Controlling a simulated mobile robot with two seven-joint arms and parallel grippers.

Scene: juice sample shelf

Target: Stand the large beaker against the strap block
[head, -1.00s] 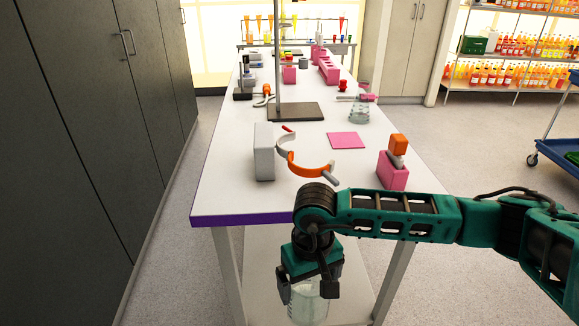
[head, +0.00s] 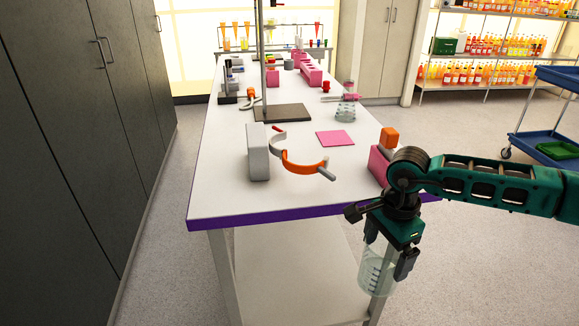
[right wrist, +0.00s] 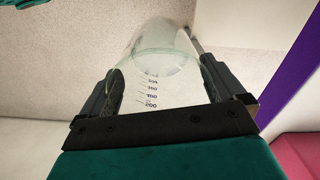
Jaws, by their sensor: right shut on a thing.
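My right gripper (head: 388,254) is shut on the large beaker (head: 376,274), a clear glass one with graduation marks. It holds the beaker beyond the near edge of the table, below the tabletop. In the right wrist view the beaker (right wrist: 160,75) sits between both fingers, its marks facing the camera. The strap block (head: 258,153) appears to be the grey upright block near the table's front left. The beaker is well apart from the block. My left gripper is out of view.
A pink block (head: 379,163) with an orange-topped piece stands at the table's front right, partly behind my arm. A pink square (head: 335,138) lies mid-table. A stand with a dark base (head: 282,112) and a flask (head: 346,111) are farther back. The front left corner is clear.

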